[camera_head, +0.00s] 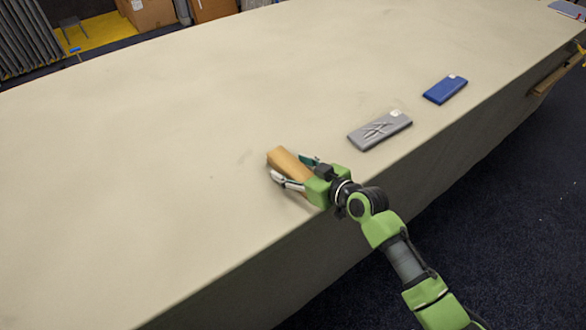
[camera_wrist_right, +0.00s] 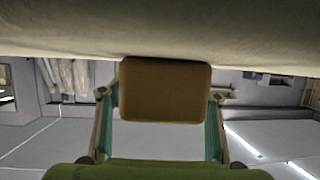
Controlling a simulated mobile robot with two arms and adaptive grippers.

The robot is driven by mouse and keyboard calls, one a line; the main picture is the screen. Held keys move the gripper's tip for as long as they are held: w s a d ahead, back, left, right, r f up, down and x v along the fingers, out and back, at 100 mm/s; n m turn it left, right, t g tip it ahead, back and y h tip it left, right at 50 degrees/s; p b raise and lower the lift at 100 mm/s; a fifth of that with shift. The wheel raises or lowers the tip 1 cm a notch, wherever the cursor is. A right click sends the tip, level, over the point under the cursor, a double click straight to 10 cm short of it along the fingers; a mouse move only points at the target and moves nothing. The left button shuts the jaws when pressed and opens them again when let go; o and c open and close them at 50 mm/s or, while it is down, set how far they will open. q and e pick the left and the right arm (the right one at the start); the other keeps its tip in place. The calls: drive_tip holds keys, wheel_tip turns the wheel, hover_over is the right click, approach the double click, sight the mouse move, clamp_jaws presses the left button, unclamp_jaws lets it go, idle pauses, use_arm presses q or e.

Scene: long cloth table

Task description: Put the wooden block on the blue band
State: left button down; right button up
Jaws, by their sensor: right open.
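The wooden block (camera_head: 287,162) lies on the cloth table near its front edge. My right gripper (camera_head: 293,171) is at the block, its fingers on either side of it, and is open. In the right wrist view the end of the block (camera_wrist_right: 165,90) sits between the two fingers of the gripper (camera_wrist_right: 160,105). A blue flat item (camera_head: 445,90) lies farther right on the table, with a small pale spot on its top; it is the only blue piece there that could be the blue band. My left gripper is not in view.
A grey flat item (camera_head: 379,130) with dark marks lies between the block and the blue item. The table (camera_head: 150,150) is bare to the left and behind. Its front edge drops to a dark floor (camera_head: 480,230). Cardboard boxes (camera_head: 150,12) stand beyond the far edge.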

drive_tip(key=c, duration=1.4)
drive_tip(key=shift+r, duration=0.1)
drive_tip(key=shift+c, duration=0.7)
drive_tip(key=shift+r, duration=0.1)
